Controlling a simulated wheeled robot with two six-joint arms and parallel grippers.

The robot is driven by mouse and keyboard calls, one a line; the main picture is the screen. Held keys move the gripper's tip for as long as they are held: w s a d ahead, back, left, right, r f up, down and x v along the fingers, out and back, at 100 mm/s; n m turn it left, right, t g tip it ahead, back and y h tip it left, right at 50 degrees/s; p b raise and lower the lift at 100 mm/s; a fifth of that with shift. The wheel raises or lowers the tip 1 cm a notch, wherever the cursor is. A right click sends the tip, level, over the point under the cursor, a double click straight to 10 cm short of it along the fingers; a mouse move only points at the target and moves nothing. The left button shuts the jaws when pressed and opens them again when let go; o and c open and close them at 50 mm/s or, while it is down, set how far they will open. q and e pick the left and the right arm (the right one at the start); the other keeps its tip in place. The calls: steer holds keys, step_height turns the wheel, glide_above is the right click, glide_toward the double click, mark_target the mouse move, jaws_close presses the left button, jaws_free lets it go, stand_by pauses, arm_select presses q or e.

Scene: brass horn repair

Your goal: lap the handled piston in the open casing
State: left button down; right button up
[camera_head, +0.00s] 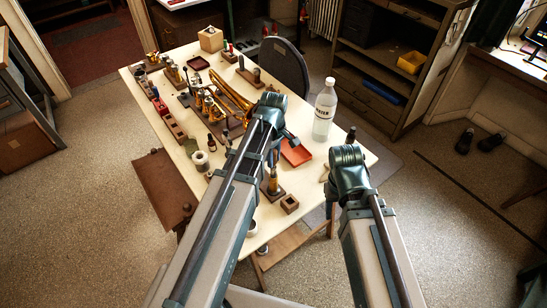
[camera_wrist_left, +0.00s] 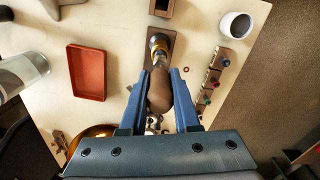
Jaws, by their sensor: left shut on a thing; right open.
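In the left wrist view, my left gripper (camera_wrist_left: 160,76) is shut on the brown wooden handle (camera_wrist_left: 160,95) of the piston. Beyond the handle, a brass and steel casing (camera_wrist_left: 158,44) stands on a dark wooden base (camera_wrist_left: 160,65). The piston body is hidden, so I cannot tell how deep it sits. In the head view, the casing's base (camera_head: 272,190) shows at the table's near part, beside my left arm. My left jaws are mostly hidden there. My right arm is in the head view, but its jaws are not visible.
A red tray (camera_head: 296,152) and a clear bottle (camera_head: 325,110) stand to the right. A small wooden block (camera_head: 289,204) and a white cup (camera_wrist_left: 236,25) are close by. A rack with small coloured pieces (camera_wrist_left: 211,80) lies beside the casing. Brass horn parts (camera_head: 230,95) crowd the far table.

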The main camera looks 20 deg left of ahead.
arm_select(q)
steer(key=shift+r, duration=0.1)
stand_by(0.4)
stand_by(0.3)
steer(key=shift+f+n+b, duration=0.75)
steer(key=shift+f+n, duration=0.05)
steer(key=shift+f, duration=0.05)
steer(key=shift+f+n+b, duration=0.9)
steer(key=shift+f+n, duration=0.05)
steer(key=shift+n, duration=0.25)
steer(key=shift+r+m+p, duration=0.3)
steer(key=shift+r+p, duration=0.1)
steer(key=shift+r, duration=0.05)
steer(key=shift+r+m+p, duration=1.35)
steer(key=shift+m+p, duration=0.05)
steer(key=shift+m, duration=0.3)
steer(key=shift+r, duration=0.1)
